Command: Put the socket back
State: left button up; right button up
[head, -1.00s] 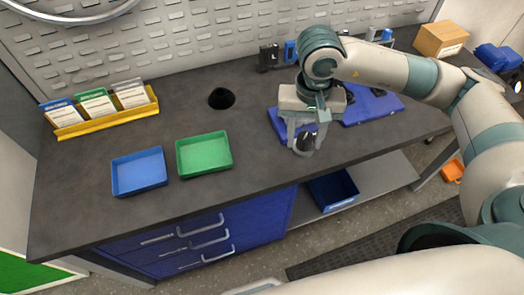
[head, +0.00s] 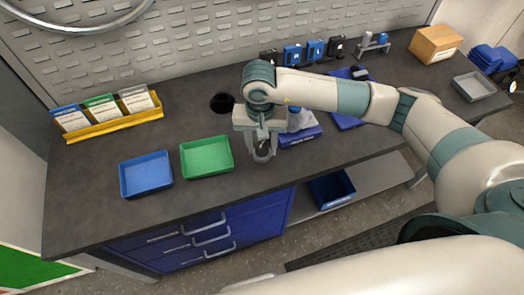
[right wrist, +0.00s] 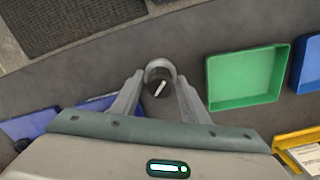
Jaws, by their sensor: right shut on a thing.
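My right gripper (head: 262,154) is shut on a small dark, rounded piece with a grey rim, which looks like the socket (head: 264,147). It is over the bench, to the right of the green tray (head: 207,174) and in front of a blue holder (head: 300,137), which my gripper and arm partly hide. In the right wrist view the socket (right wrist: 158,82) sits between the fingertips, dark with a white mark; the green tray (right wrist: 245,100) is to its right. My left gripper is out of view.
A blue tray (head: 146,191) stands left of the green tray. A yellow card rack (head: 112,125) and a black round opening (head: 222,103) lie farther back. A cardboard box (head: 435,44) and a grey tray (head: 474,87) are at the right. The bench front between the trays and holder is clear.

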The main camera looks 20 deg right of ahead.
aim_at(262, 153)
notch_tip(262, 153, down, 3)
jog(key=shift+p, duration=1.2)
jog(key=shift+f, duration=0.45)
jog(key=shift+f, duration=0.15)
jog(key=o, duration=1.5)
jog(key=shift+r, duration=0.25)
